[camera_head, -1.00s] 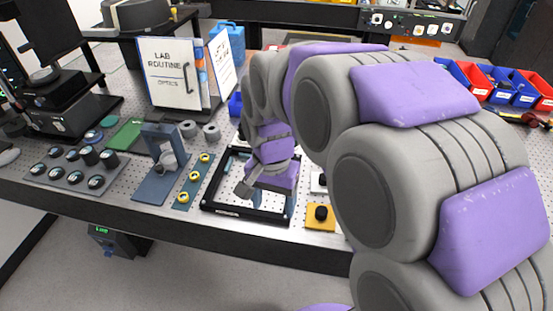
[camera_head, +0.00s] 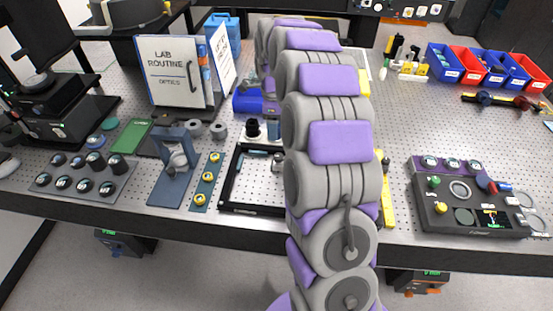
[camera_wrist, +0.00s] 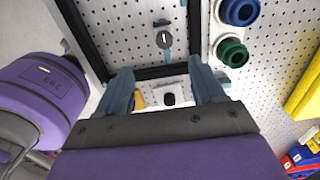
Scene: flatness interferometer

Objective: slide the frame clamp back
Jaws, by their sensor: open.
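A black rectangular frame (camera_head: 231,176) lies on the perforated table, partly behind my arm in the head view. In the wrist view its dark bars (camera_wrist: 82,38) run along the left and across just beyond my fingertips. My gripper (camera_wrist: 163,76) is open, its two blue-grey fingers spread and apart. Between them shows a pale plate with a black knob (camera_wrist: 168,98), with a yellow piece (camera_wrist: 140,101) at its left. I cannot tell which part is the frame clamp. The head view hides my gripper behind the arm.
Green (camera_wrist: 232,52) and blue (camera_wrist: 238,10) round parts stand right of the frame. A yellow bar (camera_wrist: 303,92) lies further right. In the head view, a blue stand (camera_head: 174,165) is to the left and a control box (camera_head: 470,205) to the right.

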